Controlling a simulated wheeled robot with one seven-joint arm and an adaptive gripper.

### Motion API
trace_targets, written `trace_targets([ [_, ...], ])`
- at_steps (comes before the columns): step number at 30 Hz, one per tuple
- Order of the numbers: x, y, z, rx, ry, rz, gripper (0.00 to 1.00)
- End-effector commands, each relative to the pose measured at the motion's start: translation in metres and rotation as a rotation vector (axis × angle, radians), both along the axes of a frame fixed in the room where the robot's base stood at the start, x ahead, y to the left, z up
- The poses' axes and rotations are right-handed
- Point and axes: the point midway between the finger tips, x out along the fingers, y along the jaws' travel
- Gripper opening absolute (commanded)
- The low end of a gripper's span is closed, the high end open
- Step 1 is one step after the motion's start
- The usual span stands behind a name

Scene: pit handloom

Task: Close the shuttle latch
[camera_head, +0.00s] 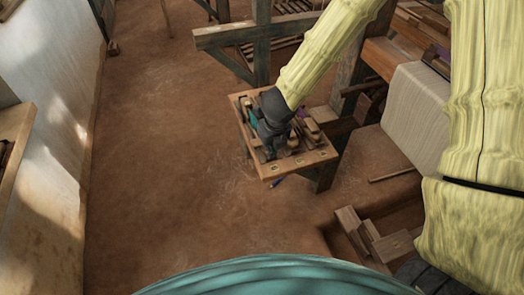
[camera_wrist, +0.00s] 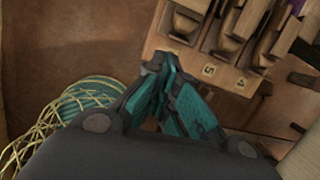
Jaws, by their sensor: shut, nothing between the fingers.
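A small wooden bench (camera_head: 300,165) holds several wooden shuttles. In the wrist view, shuttles (camera_wrist: 187,20) lie in slots of a wooden rack (camera_wrist: 187,58) with the numbers 5 and 4 marked on its edge. My gripper (camera_head: 268,150) is over the left part of the bench and hides some of what lies there. In the wrist view my gripper (camera_wrist: 164,65) has its teal-padded fingers together and empty, with the tips by the rack's near left corner. I cannot make out a shuttle latch; it is too small or hidden.
Loom beams (camera_head: 240,33) stand behind, and cloth (camera_head: 420,105) is at right. Earthen floor at left is clear.

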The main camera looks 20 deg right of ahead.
Motion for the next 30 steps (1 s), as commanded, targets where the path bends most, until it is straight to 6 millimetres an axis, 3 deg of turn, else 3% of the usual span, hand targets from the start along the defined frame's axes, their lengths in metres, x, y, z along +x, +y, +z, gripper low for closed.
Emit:
trace_targets([
  [3,0.005,0.003,0.007,0.03,-0.006,-0.064,0.0],
  [8,0.007,0.003,-0.002,0.033,-0.005,-0.073,0.0],
  [30,0.027,0.004,-0.083,0.031,-0.005,-0.069,0.0],
])
